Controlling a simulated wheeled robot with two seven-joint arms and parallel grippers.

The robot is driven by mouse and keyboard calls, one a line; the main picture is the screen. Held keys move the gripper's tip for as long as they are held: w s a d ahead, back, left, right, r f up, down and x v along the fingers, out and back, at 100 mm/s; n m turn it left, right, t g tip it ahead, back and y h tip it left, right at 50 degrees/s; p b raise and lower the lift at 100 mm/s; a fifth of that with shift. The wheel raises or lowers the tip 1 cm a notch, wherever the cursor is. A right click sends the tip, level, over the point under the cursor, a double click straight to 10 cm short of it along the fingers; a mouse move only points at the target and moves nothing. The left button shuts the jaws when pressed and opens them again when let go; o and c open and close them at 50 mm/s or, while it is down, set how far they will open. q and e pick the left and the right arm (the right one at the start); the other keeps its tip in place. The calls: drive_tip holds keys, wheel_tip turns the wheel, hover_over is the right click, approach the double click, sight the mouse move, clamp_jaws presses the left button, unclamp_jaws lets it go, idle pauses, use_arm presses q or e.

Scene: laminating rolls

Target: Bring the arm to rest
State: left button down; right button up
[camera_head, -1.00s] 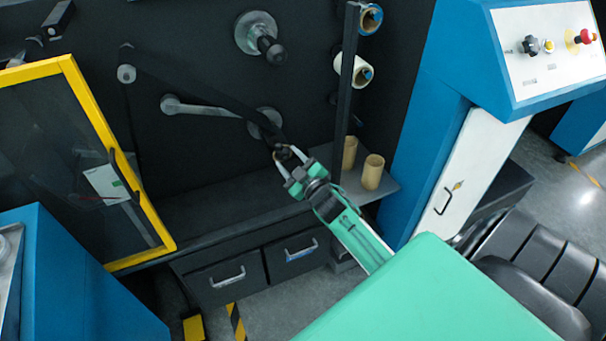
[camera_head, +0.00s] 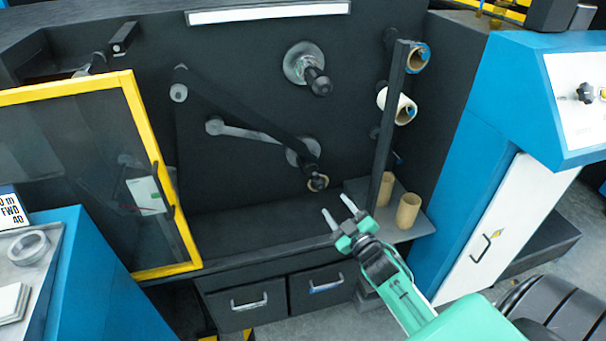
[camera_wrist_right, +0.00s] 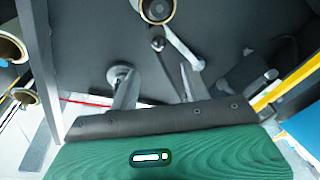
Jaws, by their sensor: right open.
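My right gripper (camera_head: 337,211) is open and empty in front of the dark laminating machine (camera_head: 240,190). The gripper looks apart from that ring. In the right wrist view, the open fingers (camera_wrist_right: 157,82) have nothing between them, and the round roll end (camera_wrist_right: 157,10) shows at the top. My left gripper is not in view.
Two tan cardboard cores (camera_head: 408,211) stand on the grey shelf (camera_head: 417,228) beside a dark upright post (camera_head: 384,140). Rolls hang on pegs (camera_head: 397,106) behind the post. A yellow-framed door (camera_head: 160,160) stands at the left. A blue and white control cabinet (camera_head: 500,200) is at the right.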

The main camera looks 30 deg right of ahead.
drive_tip(key=s+a+f+m+g+p, duration=0.1)
drive_tip(key=s+f+g, duration=0.25)
drive_tip(key=f, duration=0.75)
drive_tip(key=s+a+f+m+g+p, duration=0.15)
drive_tip(key=s+f, duration=0.25)
drive_tip(key=f, duration=0.7)
drive_tip(key=s+a+f+g+p, duration=0.1)
drive_tip(key=s+a+f+g, duration=0.2)
drive_tip(key=f, duration=0.8)
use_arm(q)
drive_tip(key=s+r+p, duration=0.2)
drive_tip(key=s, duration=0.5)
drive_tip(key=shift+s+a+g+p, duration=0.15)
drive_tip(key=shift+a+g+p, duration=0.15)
use_arm(e)
drive_tip(key=s+a+f+g, duration=0.2)
drive_tip(key=s+f, duration=0.4)
drive_tip(key=s, duration=0.6)
drive_tip(key=s+a+f+m+g, duration=0.1)
drive_tip(key=s+a+f+g, duration=0.1)
drive_tip(key=s+f+g, duration=0.2)
drive_tip(key=s+a+f+g+y, duration=0.1)
drive_tip(key=s+a+f+g, duration=0.2)
drive_tip(key=s+f, duration=0.7)
drive_tip(key=s, duration=1)
drive_tip(key=shift+g, duration=0.4)
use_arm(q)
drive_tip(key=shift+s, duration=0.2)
use_arm(e)
drive_tip(key=shift+a, duration=0.1)
